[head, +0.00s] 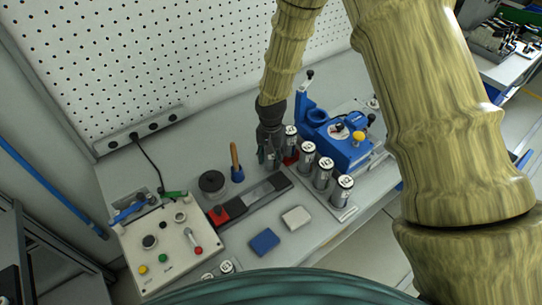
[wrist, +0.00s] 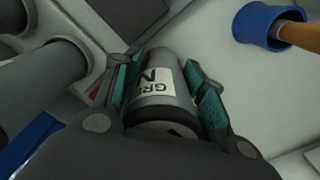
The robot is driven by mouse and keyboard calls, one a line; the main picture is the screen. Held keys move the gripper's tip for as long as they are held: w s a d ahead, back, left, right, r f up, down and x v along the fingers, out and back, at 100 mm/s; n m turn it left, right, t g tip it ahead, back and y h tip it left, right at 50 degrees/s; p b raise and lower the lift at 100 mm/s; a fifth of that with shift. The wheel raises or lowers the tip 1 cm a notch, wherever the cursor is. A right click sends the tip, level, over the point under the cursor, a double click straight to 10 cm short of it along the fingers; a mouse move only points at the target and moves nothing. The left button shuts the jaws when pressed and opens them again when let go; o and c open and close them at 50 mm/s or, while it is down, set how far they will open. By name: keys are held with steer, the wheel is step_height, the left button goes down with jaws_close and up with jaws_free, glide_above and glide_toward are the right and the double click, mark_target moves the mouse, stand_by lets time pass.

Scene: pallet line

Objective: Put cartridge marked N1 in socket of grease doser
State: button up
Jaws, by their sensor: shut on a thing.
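My gripper (head: 267,158) points down over the bench, beside the row of cartridges. In the wrist view its teal fingers (wrist: 164,92) are shut on a grey cartridge (wrist: 160,75) with a dark end band. Its white label shows "GR" and an "N"; the digit is not readable. In the head view I cannot clearly make out the held cartridge. I cannot tell whether that ring is the socket.
Several grey cartridges with white-marked tops (head: 323,172) stand in a rack right of my gripper. A control box (head: 165,240), a black round part (head: 211,184) and blue and white blocks (head: 264,242) lie nearer.

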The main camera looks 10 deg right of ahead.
steer(key=shift+f, duration=0.1)
steer(key=o, duration=1.2)
